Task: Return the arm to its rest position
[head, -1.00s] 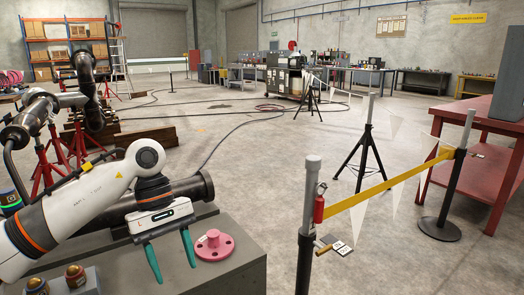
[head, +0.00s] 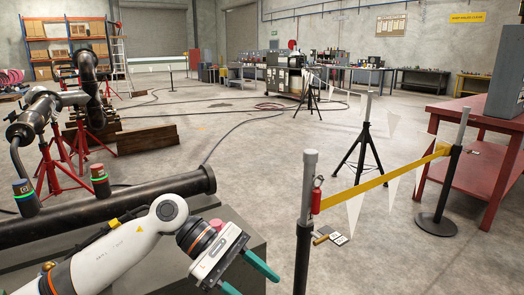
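My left arm comes in from the lower left, and its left gripper (head: 256,286) is at the bottom edge of the head view. Its two green fingers are apart, with nothing seen between them; the lower finger is partly cut off by the picture edge. The pink flanged spool (head: 217,225) is mostly hidden behind the gripper's body; only a small pink bit shows. The gripper is in front of it, and I see no hold on it. My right gripper is not in view.
A dark flanged pipe (head: 120,215) lies behind my arm, by the grey block (head: 240,222). A barrier post (head: 305,225) with yellow tape stands close on the right.

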